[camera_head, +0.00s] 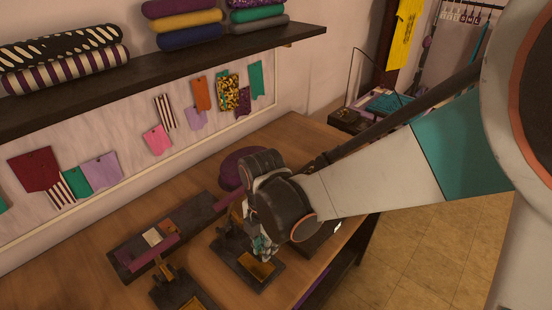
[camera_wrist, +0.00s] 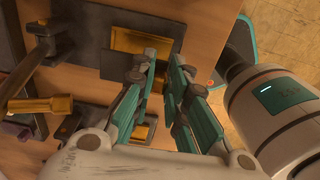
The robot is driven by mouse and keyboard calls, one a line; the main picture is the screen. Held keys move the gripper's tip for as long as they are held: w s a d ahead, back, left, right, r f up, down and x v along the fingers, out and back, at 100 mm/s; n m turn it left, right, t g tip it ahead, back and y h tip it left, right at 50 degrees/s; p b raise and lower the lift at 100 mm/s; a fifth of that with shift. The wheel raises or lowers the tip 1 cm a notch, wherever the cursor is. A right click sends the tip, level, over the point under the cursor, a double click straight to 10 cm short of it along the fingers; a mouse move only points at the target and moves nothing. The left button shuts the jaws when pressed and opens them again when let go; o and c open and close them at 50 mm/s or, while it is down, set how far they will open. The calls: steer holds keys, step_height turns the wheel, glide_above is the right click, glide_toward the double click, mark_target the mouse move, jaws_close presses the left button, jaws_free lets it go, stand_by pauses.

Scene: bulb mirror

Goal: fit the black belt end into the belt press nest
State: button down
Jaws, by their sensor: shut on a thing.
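My gripper (camera_head: 263,247) is over the bench, just above a black base with a brass nest (camera_head: 257,267). In the wrist view my gripper's two teal fingers (camera_wrist: 158,72) come close together in front of a brass piece (camera_wrist: 143,41) on a dark base. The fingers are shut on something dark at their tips. It looks to be the black belt end, but it blends with the dark fingertips and base, so its outline and any contact with the nest cannot be told.
Another dark base (camera_head: 170,290) with brass parts is at the front. A brass handle (camera_wrist: 40,105) shows left of the fingers. A shelf (camera_head: 150,75) overhangs the back.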

steer(key=b, duration=0.5)
glide_above(267, 269)
steer(key=shift+f, duration=2.95)
steer(key=shift+f+b, duration=0.7)
steer(key=shift+b, duration=0.05)
steer(key=c, duration=1.5)
jaws_free()
